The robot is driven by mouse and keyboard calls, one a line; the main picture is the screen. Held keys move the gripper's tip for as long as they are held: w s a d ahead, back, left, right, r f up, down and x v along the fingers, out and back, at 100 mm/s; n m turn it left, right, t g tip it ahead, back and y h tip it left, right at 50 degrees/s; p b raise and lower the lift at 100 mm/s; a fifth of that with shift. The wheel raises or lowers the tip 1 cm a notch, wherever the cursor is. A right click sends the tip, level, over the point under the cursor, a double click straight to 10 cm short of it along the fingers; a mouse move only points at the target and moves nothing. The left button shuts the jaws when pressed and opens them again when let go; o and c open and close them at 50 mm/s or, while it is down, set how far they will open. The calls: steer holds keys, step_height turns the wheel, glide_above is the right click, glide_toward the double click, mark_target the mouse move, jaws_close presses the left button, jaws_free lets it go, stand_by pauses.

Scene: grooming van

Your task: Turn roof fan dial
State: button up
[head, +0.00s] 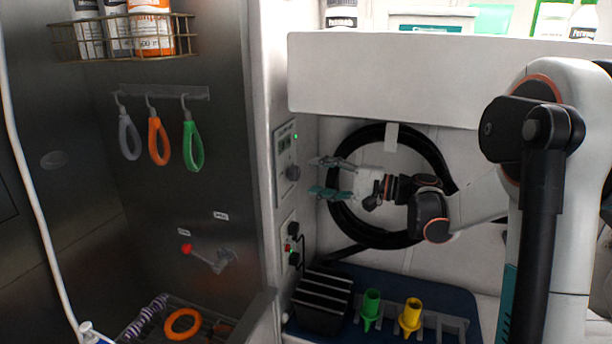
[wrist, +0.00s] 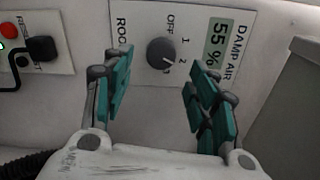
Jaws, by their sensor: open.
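The roof fan dial (wrist: 161,53) is a round dark grey knob on a light panel (wrist: 192,20) in the wrist view. The panel carries "ROO…" lettering, the marks OFF, 1 and 2, and a display reading 55 %. The dial's white pointer line is small, and its exact setting is hard to tell. In the head view the dial (head: 293,173) sticks out from the narrow side wall. My gripper (wrist: 160,85) is open, its teal-padded fingers on either side of the dial's line and short of it, apart from it. In the head view my gripper (head: 318,177) faces the panel from the right.
A lower panel with a red reset button (wrist: 8,30) and a black plug (wrist: 42,48) sits beside the dial panel. A coiled black hose (head: 433,152) hangs behind my gripper. A white cabinet (head: 380,80) overhangs above. Green (head: 371,305) and yellow (head: 411,315) nozzles stand below.

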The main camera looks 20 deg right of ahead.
steer(key=v, duration=0.7)
steer(key=shift+a, duration=0.15)
